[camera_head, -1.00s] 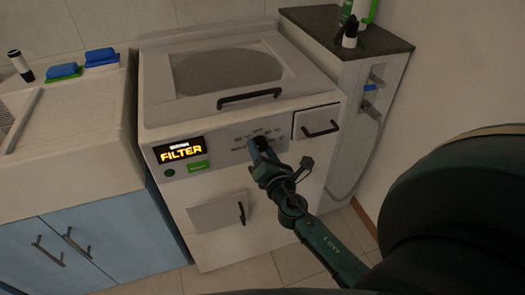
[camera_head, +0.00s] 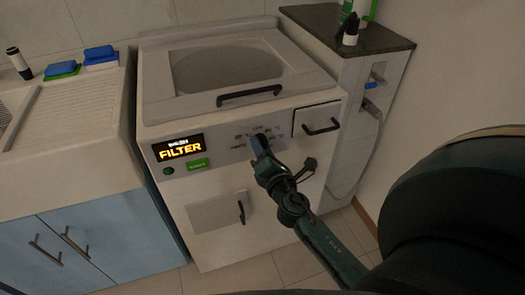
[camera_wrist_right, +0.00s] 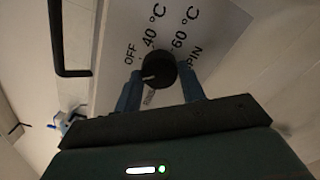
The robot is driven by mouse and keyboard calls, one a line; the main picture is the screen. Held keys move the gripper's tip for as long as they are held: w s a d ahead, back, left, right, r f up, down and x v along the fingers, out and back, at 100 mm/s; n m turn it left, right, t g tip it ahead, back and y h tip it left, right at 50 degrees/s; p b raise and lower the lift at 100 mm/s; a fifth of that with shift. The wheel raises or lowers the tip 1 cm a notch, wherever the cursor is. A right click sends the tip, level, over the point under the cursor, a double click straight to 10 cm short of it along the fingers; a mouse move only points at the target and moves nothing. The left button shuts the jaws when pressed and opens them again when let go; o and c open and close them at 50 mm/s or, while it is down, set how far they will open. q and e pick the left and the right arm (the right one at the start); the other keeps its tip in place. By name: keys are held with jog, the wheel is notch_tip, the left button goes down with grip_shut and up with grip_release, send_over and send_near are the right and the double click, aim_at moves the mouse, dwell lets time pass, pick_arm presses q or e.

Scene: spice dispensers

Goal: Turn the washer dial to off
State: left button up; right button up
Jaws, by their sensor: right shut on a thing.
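The washer (camera_head: 225,225) stands in the middle of the head view, with a lit display and a control panel on its front. Its dial (camera_wrist_right: 158,68) is a round black knob with a white pointer mark. In the wrist view the mark points down and left, below the OFF label (camera_wrist_right: 130,53); 40 °C, 60 °C and SPIN labels ring the upper and right side. My right gripper (camera_wrist_right: 161,80) is shut on the dial, a blue finger on either side; it also shows at the panel in the head view (camera_head: 260,144). My left gripper is not in view.
The washer's lid handle (camera_head: 249,95), drawer handle (camera_head: 321,127) and lower door handle (camera_head: 241,212) stick out near the panel. A sink counter (camera_head: 70,140) with blue cabinets is at left. A side unit (camera_head: 365,85) with pipes and bottles stands at right.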

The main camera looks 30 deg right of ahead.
jog(key=shift+m+b, duration=0.65)
jog(key=shift+m, duration=2.85)
jog(key=o, duration=1)
jog(key=shift+s, duration=0.1)
